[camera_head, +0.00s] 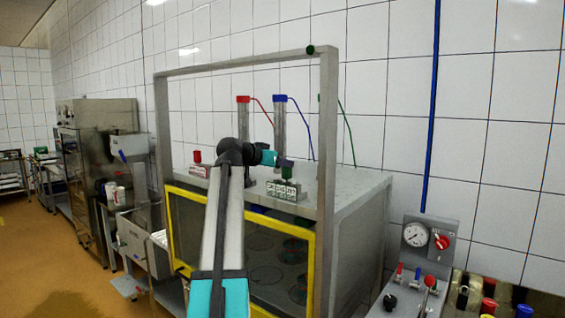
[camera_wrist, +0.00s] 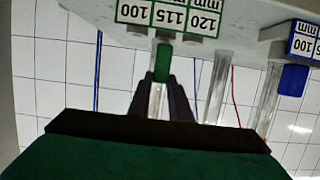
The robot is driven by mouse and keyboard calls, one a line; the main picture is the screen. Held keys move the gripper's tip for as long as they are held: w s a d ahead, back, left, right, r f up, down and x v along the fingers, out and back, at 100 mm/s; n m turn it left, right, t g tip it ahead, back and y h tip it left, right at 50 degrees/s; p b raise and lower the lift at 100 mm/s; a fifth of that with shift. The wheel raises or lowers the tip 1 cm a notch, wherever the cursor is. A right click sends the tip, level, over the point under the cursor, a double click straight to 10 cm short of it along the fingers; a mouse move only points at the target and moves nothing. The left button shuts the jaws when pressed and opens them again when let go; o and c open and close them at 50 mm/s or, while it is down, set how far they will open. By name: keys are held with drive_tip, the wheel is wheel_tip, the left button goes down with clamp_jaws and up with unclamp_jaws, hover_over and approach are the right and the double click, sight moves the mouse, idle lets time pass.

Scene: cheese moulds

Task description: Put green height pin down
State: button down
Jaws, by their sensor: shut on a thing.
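The green height pin (camera_wrist: 163,62) is between the two fingertips of my gripper (camera_wrist: 164,84) in the wrist view, which looks upside down. My gripper is shut on it. The pin is at the green-edged height block (camera_wrist: 168,14) marked 100, 115 and 120 mm, in line with its middle label. I cannot tell whether the pin is seated in the block or just in front of it. In the head view the same height block (camera_head: 284,188) sits on the steel machine's top. The pin shows there as a dark green piece (camera_head: 287,170) just above the block.
A red pin (camera_head: 197,157) stands left on the machine top (camera_head: 345,183). A blue pin (camera_wrist: 293,78) shows in the wrist view. Red-capped (camera_head: 243,99) and blue-capped (camera_head: 280,98) cylinders stand behind. A steel frame post (camera_head: 328,170) rises right of the block.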

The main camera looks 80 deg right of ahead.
drive_tip(key=shift+f+b, duration=0.4)
drive_tip(key=c, duration=1.6)
unclamp_jaws()
drive_tip(key=shift+r, duration=0.15)
drive_tip(key=b+v, duration=0.1)
drive_tip(key=v, duration=0.3)
drive_tip(key=b+v, duration=0.1)
drive_tip(key=v, duration=0.3)
drive_tip(key=b+v, duration=0.1)
drive_tip(key=v, duration=0.3)
drive_tip(key=shift+r, duration=0.3)
drive_tip(key=shift+w+f, duration=0.1)
